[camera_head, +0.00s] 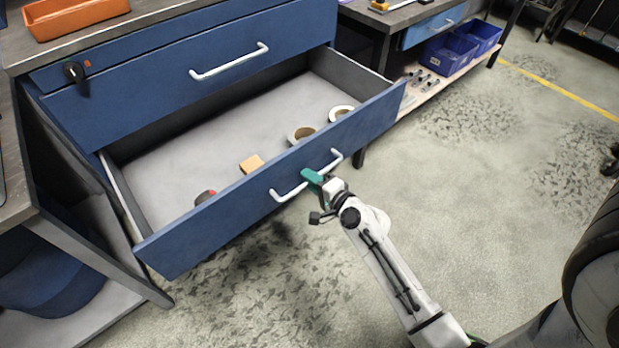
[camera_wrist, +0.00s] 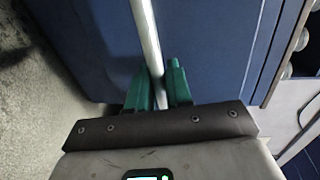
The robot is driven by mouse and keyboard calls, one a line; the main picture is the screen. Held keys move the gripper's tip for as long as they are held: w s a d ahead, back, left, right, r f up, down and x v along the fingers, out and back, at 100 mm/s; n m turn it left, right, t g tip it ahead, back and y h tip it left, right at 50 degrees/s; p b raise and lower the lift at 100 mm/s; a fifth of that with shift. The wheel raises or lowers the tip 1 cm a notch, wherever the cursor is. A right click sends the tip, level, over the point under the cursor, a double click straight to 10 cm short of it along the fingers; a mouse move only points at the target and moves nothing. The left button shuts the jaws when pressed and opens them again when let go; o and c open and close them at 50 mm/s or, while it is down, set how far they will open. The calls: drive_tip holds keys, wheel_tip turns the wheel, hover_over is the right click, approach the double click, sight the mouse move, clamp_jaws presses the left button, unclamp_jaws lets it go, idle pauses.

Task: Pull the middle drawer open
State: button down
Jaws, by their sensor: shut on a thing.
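A blue drawer (camera_head: 235,213) stands pulled well out of the cabinet, below a shut blue drawer (camera_head: 150,84). Its white bar handle (camera_head: 284,196) runs across the front, and it also shows in the wrist view (camera_wrist: 147,38). My gripper (camera_head: 313,178) is at the middle of this handle. In the wrist view its green fingers (camera_wrist: 158,88) stand one on each side of the bar, shut on it. The fingers hide a short part of the handle.
An orange tray (camera_head: 75,17) sits on the worktop. Blue bins (camera_head: 449,54) stand on a low shelf at the back right. Open floor (camera_head: 470,165) lies to the right.

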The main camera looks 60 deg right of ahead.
drive_tip(key=shift+f, duration=0.1)
drive_tip(key=c, duration=1.2)
unclamp_jaws()
drive_tip(key=shift+c, duration=0.2)
drive_tip(key=v, duration=1)
drive_tip(key=shift+s+b, duration=0.4)
drive_tip(key=shift+a, duration=0.15)
